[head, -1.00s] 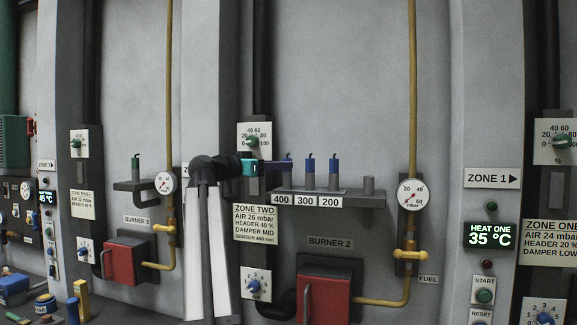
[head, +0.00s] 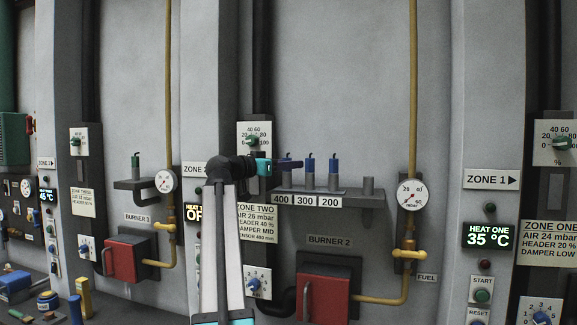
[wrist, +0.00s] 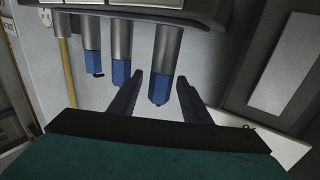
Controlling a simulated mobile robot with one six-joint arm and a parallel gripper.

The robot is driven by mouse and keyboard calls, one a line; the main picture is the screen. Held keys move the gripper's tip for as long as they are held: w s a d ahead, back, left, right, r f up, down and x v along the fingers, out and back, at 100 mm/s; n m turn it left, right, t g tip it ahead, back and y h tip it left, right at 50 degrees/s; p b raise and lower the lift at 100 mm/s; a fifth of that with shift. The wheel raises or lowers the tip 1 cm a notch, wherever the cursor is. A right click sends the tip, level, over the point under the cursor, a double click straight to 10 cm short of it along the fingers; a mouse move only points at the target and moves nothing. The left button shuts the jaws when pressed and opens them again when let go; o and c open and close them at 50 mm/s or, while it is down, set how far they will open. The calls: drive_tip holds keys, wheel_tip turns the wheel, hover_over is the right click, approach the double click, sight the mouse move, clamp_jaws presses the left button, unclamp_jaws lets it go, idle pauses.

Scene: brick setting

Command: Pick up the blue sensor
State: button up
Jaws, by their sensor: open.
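Three blue-topped sensors stand upright in a row on the grey wall shelf (head: 360,200), over labels 400, 300 and 200. In the head view the middle sensor (head: 310,166) and the right sensor (head: 334,167) show clearly. The left one, over 400, is mostly hidden by my gripper (head: 296,163). In the wrist view, turned upside down, the nearest blue sensor (wrist: 162,85) lies between the two open fingers of my gripper (wrist: 160,77), with visible gaps on both sides. The other sensors (wrist: 121,72) and (wrist: 92,62) are outside the left finger.
A bare grey peg (head: 368,186) stands at the shelf's right end. A yellow pipe with a gauge (head: 412,195) runs beside the shelf. The red burner box (head: 323,298) is below. The wall above the shelf is open.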

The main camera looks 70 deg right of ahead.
drive_tip(key=x, duration=0.1)
drive_tip(key=p+x, duration=0.1)
drive_tip(key=shift+s+d+r, duration=0.15)
drive_tip(key=shift+d+r, duration=0.05)
drive_tip(key=shift+d, duration=0.15)
drive_tip(key=shift+s+d+f+p, duration=0.15)
drive_tip(key=shift+s+d+p, duration=0.05)
drive_tip(key=shift+d+p, duration=0.15)
clamp_jaws()
drive_tip(key=shift+r+b, duration=1.65)
drive_tip(key=shift+r, duration=1.95)
drive_tip(key=b+v, duration=0.6)
drive_tip(key=v, duration=1.2)
drive_tip(key=shift+a+f, duration=0.1)
